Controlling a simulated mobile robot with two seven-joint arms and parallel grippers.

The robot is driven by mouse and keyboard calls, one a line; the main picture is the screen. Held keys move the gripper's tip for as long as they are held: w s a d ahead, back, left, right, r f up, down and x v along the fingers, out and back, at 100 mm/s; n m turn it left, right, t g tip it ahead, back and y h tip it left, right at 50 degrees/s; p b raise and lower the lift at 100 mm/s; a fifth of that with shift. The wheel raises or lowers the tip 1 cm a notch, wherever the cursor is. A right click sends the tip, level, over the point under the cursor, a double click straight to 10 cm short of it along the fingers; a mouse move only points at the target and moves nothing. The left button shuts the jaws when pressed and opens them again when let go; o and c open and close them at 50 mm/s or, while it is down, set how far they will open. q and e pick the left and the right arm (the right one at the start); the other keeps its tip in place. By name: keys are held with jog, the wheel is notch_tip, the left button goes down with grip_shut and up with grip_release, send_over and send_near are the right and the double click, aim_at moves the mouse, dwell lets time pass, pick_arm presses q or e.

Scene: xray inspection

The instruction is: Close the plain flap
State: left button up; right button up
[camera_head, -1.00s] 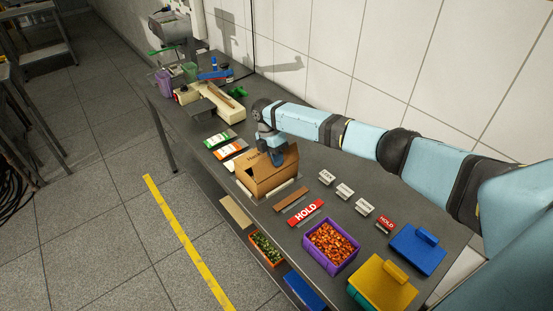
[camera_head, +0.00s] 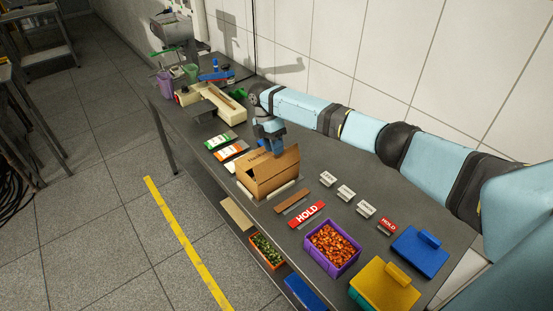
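A brown cardboard box (camera_head: 270,178) stands on the dark table, with printed lettering partly visible near its top. A top flap (camera_head: 283,160) shows on its near right side; I cannot tell for sure whether this is the plain one. My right gripper (camera_head: 274,150) points down at the box's top, at the back edge by the flap. Its fingertips are too small and partly hidden to show whether they are open or touching the cardboard. My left gripper is not in view.
Beside the box lie a brown strip (camera_head: 293,200) and a red HOLD sign (camera_head: 307,213). A purple bin (camera_head: 333,248) of orange pieces, a yellow-lidded box (camera_head: 385,287) and a blue lid (camera_head: 419,249) stand at the right. Green and orange label cards (camera_head: 228,150) lie left.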

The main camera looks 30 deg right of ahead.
jog(key=b+v, duration=0.1)
jog(key=v, duration=0.7)
jog(key=shift+r, duration=0.4)
jog(key=shift+w+a, duration=0.1)
